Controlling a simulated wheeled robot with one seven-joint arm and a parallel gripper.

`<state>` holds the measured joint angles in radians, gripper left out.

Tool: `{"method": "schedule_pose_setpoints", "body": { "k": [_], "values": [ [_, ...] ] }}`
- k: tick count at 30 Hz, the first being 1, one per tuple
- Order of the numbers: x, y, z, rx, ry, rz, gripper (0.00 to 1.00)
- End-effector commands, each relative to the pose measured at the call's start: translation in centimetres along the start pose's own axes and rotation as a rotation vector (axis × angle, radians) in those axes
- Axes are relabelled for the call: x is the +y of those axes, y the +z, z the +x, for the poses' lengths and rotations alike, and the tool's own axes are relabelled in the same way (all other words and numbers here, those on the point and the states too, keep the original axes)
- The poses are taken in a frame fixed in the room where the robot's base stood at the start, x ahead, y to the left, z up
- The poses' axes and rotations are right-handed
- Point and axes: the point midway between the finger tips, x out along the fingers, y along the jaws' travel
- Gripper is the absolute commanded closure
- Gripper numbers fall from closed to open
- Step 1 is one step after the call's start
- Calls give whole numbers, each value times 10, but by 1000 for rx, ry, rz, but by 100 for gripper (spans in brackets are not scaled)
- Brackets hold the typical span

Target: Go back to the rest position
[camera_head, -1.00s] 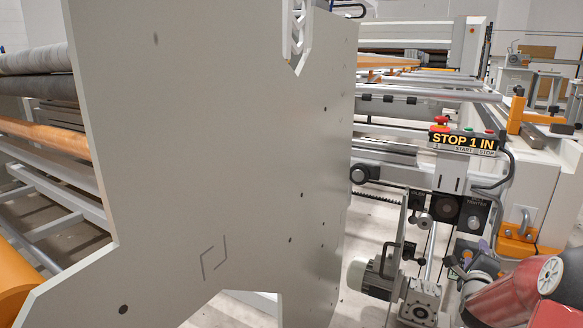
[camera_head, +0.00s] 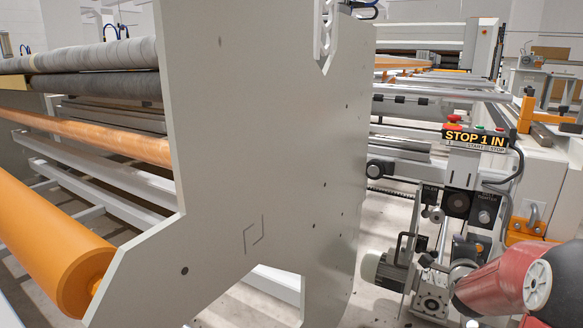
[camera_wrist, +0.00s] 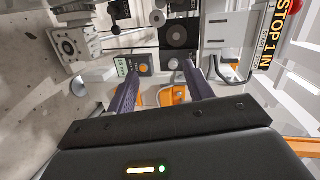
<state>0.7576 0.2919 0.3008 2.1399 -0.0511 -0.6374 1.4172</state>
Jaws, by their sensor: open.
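In the wrist view my gripper (camera_wrist: 161,72) has its two dark fingers spread apart, with nothing between them. They point toward the machine's control area, with the dark knob panels (camera_wrist: 180,34) beyond the tips. In the head view my red arm link (camera_head: 495,287) is at the lower right, in front of the motor and gearbox unit. My gripper is hard to make out there. The sign "STOP 1 IN" (camera_head: 474,138) is on the control box above the arm, and it also shows turned on its side in the wrist view (camera_wrist: 275,40).
A large grey side plate (camera_head: 268,140) fills the middle of the head view. An orange roller (camera_head: 55,245) and grey padded rollers (camera_head: 90,65) lie left of it. A motor (camera_head: 385,270) stands close left of my arm. Pale floor shows below the plate.

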Motion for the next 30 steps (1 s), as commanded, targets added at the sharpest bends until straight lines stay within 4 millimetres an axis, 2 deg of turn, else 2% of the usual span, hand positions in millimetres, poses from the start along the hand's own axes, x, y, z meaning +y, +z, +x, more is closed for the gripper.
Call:
{"method": "schedule_pose_setpoints", "body": {
  "k": [5,8,12,15,18,21,29,30],
  "values": [
    [-15,45,-41,-83,104,-260,48],
    [-21,74,-80,-158,178,-463,48],
    [-20,109,-156,-306,284,-790,48],
    [-11,124,-213,-432,338,-1006,48],
    [1,130,-264,-560,369,-1185,48],
    [13,131,-306,-676,381,-1323,48],
    [46,124,-392,-959,354,-1595,48],
    [45,122,-401,-993,347,-1624,48]
  ]
}}
